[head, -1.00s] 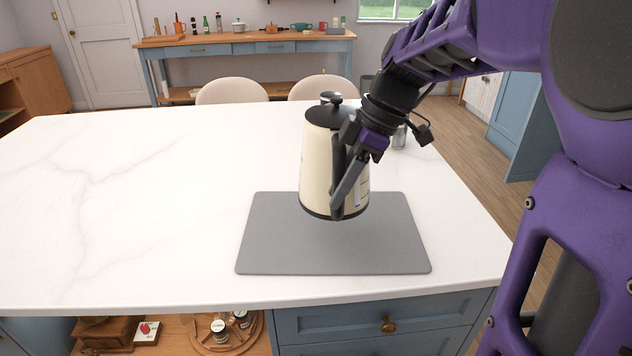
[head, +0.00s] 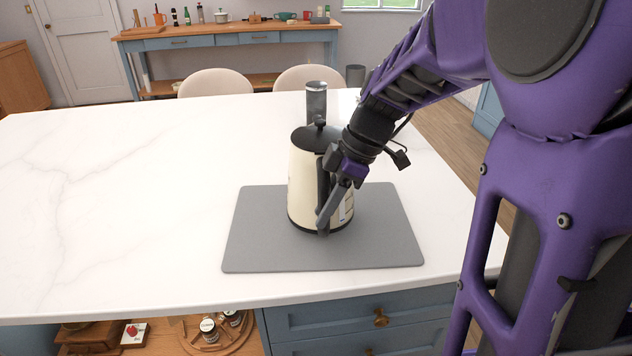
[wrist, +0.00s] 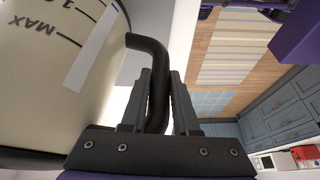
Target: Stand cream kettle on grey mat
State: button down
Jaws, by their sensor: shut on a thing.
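The cream kettle (head: 304,185), with a black lid and black base, is upright over the middle of the grey mat (head: 255,245). Its base appears to be at the mat's surface, though I cannot tell whether it touches. My gripper (head: 331,205) is shut on the kettle's black handle, on the side facing the head camera. In the wrist view, my gripper's two fingers (wrist: 160,100) close around the black handle (wrist: 150,55). The kettle's cream body (wrist: 45,75), with MAX markings, fills the left there.
The mat lies near the front edge of a white marble worktop (head: 120,190). A grey-lidded canister (head: 317,100) stands behind the kettle. Two chairs are at the far edge. The worktop's left side is clear.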

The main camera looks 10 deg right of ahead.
jog(key=shift+w+f, duration=0.1)
jog(key=shift+f, duration=1.05)
jog(key=c, duration=0.7)
grip_release()
jog(key=shift+o, duration=0.2)
jog(key=p+v, duration=0.1)
jog(key=v, duration=1.1)
